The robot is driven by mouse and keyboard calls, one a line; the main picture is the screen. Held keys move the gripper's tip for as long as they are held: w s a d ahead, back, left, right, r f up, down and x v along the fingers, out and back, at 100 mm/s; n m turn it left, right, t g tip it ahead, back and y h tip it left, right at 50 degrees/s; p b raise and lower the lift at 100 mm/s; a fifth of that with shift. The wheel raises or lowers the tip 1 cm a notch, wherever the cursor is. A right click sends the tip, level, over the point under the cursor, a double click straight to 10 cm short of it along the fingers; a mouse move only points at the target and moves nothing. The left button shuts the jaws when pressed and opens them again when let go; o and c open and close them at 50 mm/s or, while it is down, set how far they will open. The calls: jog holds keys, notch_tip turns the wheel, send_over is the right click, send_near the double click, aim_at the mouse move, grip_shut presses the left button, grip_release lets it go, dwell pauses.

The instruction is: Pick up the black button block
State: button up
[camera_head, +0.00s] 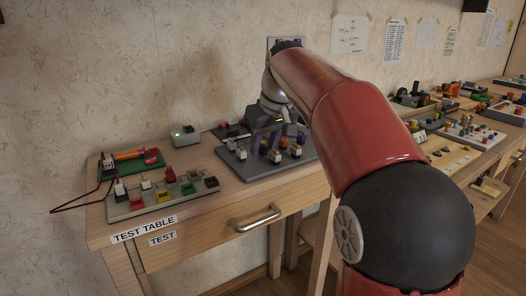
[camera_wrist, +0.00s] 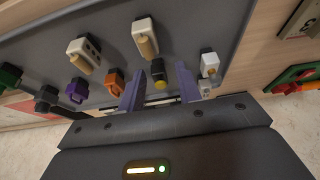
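A small black block with a yellow end (camera_wrist: 158,72) stands on the dark grey board (camera_wrist: 215,25) in the wrist view. My gripper (camera_wrist: 159,88) is open, with one purple-grey finger on each side of this block and visible gaps between. I cannot tell how far down the fingers reach. In the head view my gripper (camera_head: 262,138) is over the grey board (camera_head: 245,174) on the test table, and my arm hides part of it. Another black block (camera_head: 211,182) sits at the right end of the pale tray (camera_head: 160,205), apart from my gripper.
White blocks (camera_wrist: 146,38), an orange block (camera_wrist: 114,82) and a purple block (camera_wrist: 77,91) stand close around my fingers. A white-topped block (camera_wrist: 209,65) is just right of the right finger. A green board (camera_head: 132,160) lies at the table's left.

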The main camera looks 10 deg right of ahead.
grip_shut()
jog(key=shift+r, duration=0.15)
